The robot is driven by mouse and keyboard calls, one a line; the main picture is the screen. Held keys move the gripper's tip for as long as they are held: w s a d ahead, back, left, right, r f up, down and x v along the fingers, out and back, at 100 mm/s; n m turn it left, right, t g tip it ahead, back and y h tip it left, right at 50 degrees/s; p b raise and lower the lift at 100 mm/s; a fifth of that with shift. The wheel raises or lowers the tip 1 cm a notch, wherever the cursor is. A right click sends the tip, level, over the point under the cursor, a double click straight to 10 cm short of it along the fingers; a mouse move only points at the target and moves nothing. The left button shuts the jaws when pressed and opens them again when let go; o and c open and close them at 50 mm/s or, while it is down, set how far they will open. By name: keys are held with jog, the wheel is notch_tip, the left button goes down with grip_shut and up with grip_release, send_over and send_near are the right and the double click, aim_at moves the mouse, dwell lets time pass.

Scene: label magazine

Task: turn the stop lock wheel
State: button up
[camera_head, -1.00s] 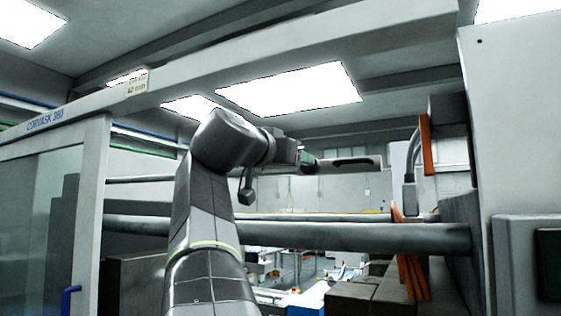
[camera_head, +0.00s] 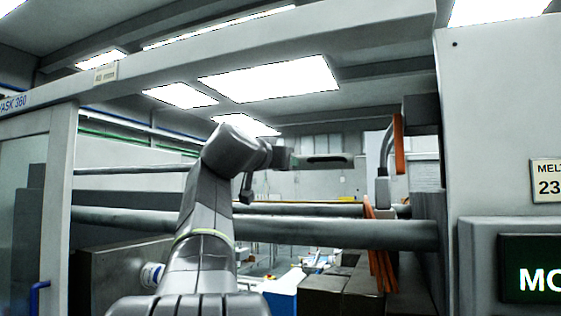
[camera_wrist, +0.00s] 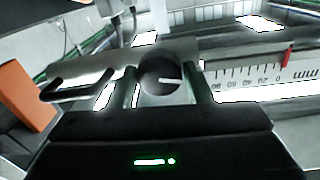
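My gripper (camera_wrist: 164,88) is open, with one dark green finger on each side of the knob. I cannot tell whether the fingers touch it. A scale (camera_wrist: 250,74) with numbers, ending in mm, and a red pointer (camera_wrist: 288,57) lie to the right of the knob. In the head view my gripper (camera_head: 286,158) is beside a pale plate (camera_head: 345,158) with a dark slot or handle; the knob cannot be made out there.
Two horizontal grey bars cross in front, the thicker one (camera_head: 350,233) lower. Orange strips (camera_head: 376,250) and dark blocks (camera_head: 325,292) stand to the right. A machine panel (camera_head: 490,110) with a dark display (camera_head: 530,270) fills the right edge. An orange block (camera_wrist: 25,95) is left in the wrist view.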

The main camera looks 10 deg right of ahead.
jog(key=c, duration=0.5)
jog(key=shift+o, duration=0.2)
jog(key=shift+n, duration=0.4)
jog(key=n+p, duration=0.2)
jog(key=n, duration=1)
jog(key=n+t+y+p, duration=0.1)
jog(key=n+p, duration=0.1)
jog(key=n, duration=1.1)
jog(key=shift+f, duration=0.15)
jog(key=o, duration=1)
